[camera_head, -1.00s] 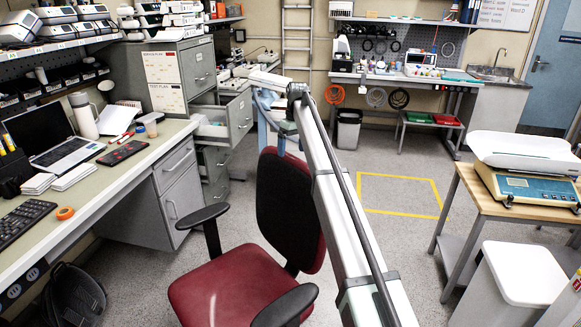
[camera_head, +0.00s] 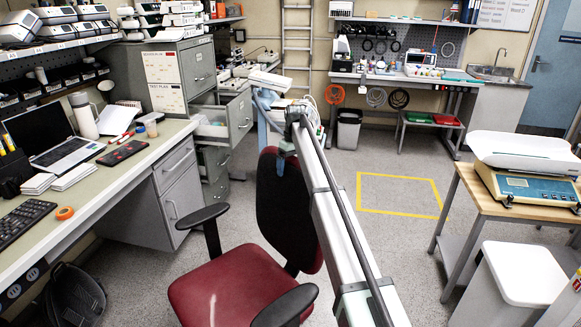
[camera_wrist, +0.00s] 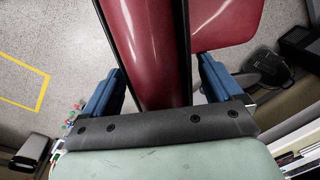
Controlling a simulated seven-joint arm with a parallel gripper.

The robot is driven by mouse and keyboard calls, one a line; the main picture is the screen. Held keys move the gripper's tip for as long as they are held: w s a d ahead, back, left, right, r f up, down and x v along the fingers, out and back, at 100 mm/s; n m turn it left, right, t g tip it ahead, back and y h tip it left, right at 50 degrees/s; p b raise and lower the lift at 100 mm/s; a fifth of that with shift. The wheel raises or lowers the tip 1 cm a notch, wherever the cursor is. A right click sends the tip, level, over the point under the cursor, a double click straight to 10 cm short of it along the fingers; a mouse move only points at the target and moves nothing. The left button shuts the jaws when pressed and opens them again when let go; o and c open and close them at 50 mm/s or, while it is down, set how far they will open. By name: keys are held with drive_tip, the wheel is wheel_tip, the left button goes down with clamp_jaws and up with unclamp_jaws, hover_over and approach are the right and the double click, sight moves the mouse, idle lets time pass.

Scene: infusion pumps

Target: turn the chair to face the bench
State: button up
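The office chair has a dark red seat (camera_head: 235,290), black armrests and a backrest (camera_head: 285,215), black on its seat side with red at the edges. It stands left of centre, in front of the bench (camera_head: 130,165). My gripper (camera_head: 281,165) is at the top of the backrest, partly hidden by my arm. In the wrist view my gripper's (camera_wrist: 160,85) blue fingers are far apart, one on each side of the backrest (camera_wrist: 143,45). The right finger lies close along it; a narrow gap seems to show at the left. Contact is not clear. The chair's base is hidden.
The bench holds a laptop (camera_head: 65,145) and a keyboard (camera_head: 22,220). A black bag (camera_head: 73,295) lies under it. A cabinet drawer (camera_head: 225,120) stands open behind the chair. A scale table (camera_head: 470,195) is at right. The floor around a yellow-taped rectangle (camera_head: 400,178) is clear.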

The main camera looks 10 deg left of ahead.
drive_tip(key=c, duration=1.3)
drive_tip(key=shift+s+d+m+t, duration=0.15)
drive_tip(key=shift+s+d+m, duration=1.75)
drive_tip(key=shift+s, duration=1.85)
drive_tip(key=shift+s+d+m+t, duration=0.2)
drive_tip(key=shift+s+d+m, duration=1.65)
drive_tip(key=shift+s, duration=1.9)
drive_tip(key=shift+s+d+m+t, duration=0.15)
drive_tip(key=shift+s+d+m, duration=1.7)
drive_tip(key=shift+s, duration=1.9)
drive_tip(key=shift+d+n, duration=0.4)
drive_tip(key=o, duration=1.4)
drive_tip(key=shift+r, duration=0.1)
wheel_tip(320, 180, up, 14)
drive_tip(key=d, duration=0.1)
drive_tip(key=shift+d+f, duration=0.2)
